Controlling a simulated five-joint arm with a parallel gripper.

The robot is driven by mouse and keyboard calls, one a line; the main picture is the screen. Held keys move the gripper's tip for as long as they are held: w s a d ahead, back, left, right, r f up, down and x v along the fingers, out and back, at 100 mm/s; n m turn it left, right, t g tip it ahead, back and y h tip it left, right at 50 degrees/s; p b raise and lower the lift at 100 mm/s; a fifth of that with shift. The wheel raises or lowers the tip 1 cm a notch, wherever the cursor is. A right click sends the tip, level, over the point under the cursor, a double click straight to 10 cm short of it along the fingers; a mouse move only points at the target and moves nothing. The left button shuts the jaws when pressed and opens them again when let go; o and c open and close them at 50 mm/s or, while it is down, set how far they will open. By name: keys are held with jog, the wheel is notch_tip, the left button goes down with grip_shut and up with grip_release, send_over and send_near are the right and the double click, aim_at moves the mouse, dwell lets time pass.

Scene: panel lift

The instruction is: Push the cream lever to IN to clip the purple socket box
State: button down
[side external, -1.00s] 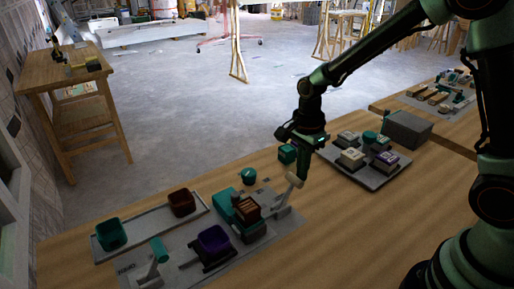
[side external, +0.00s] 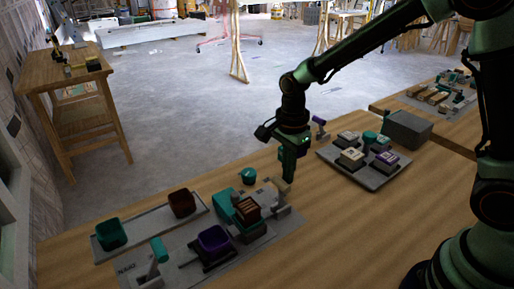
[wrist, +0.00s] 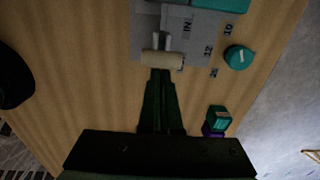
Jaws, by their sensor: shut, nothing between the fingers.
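The cream lever (wrist: 162,61) stands on the grey plate, its crossbar just beyond my fingertips in the wrist view. An IN mark (wrist: 187,26) is printed on the plate past it. In the side view the lever (side external: 281,188) is partly hidden by my gripper (side external: 289,180), which points down beside it. My gripper (wrist: 161,76) is shut and empty; I cannot tell whether it touches the lever.
A teal-topped lever (side external: 158,251) stands at the plate's left. Teal (side external: 111,234) and brown (side external: 181,203) bins stand in a rear tray. A round teal knob (wrist: 238,57) and a teal block (wrist: 219,116) lie to the right in the wrist view. A grey tray (side external: 342,172) holds several blocks.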

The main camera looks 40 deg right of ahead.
jog(key=a+f, duration=0.1)
jog(key=a, duration=0.5)
dwell(0.3)
jog(key=shift+a, duration=0.1)
jog(key=shift+w, duration=0.1)
dwell(0.3)
jog(key=d+r, duration=0.3)
jog(key=d, duration=0.3)
jog(key=a+r, duration=0.5)
jog(key=a, duration=0.4)
jog(key=s+d+r+n+t, duration=0.2)
jog(key=s+d+n, duration=0.3)
jog(key=d+n, duration=0.3)
jog(key=s+d+r+n+t, duration=0.3)
jog(key=s+d+r+n, duration=0.2)
jog(key=d+n, duration=0.3)
jog(key=shift+s+d+r+n+t, duration=0.3)
jog(key=shift+s+d+n, duration=0.05)
jog(key=shift+n, duration=0.65)
